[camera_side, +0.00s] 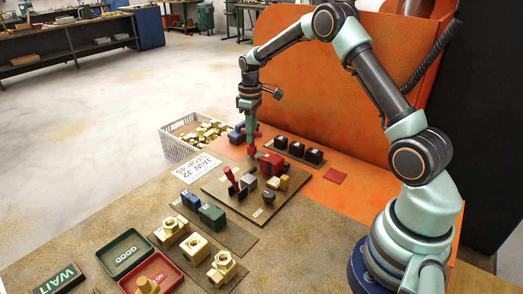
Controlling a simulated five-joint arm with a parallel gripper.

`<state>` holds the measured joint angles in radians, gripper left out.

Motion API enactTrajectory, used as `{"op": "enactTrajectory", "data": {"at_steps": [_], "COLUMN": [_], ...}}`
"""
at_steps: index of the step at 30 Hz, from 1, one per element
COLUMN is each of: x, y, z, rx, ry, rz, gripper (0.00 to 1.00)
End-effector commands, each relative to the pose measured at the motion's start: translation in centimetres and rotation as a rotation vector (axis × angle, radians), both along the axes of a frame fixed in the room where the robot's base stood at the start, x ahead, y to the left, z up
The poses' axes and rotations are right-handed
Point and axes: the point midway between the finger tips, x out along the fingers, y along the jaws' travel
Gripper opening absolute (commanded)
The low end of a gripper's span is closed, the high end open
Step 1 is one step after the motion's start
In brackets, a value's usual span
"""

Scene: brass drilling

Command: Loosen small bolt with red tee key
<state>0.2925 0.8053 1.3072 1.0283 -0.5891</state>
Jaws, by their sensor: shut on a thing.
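My gripper (250,121) points down near the back of the bench and is shut on the red tee key (251,149). The key hangs upright below the fingers, behind the brown fixture plate (221,194). I cannot tell whether its lower tip touches anything. The plate carries a red-handled clamp (231,178), a red block (272,164), grey blocks and a small yellow piece (284,182). The small bolt is too small or hidden to make out.
Black blocks (297,149) stand in a row right of the key, with blue pieces (237,134) to its left. A white basket (178,149) holds brass parts. Brass fittings (195,246), a green tray (125,252) and a red tray (172,270) are in front. An orange panel (330,100) rises behind.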

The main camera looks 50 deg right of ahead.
Motion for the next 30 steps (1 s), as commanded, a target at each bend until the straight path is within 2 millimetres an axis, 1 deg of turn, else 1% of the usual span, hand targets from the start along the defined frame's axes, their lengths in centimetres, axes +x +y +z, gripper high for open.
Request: {"op": "enactTrajectory", "data": {"at_steps": [1,30], "x": [0.1,0.1], "y": [0.0,0.0], "z": [0.4,4.7], "rx": [-0.001,0.000], "ry": [-0.003,-0.002], "rz": [0.000,0.000], "gripper": [0.00,0.00]}}
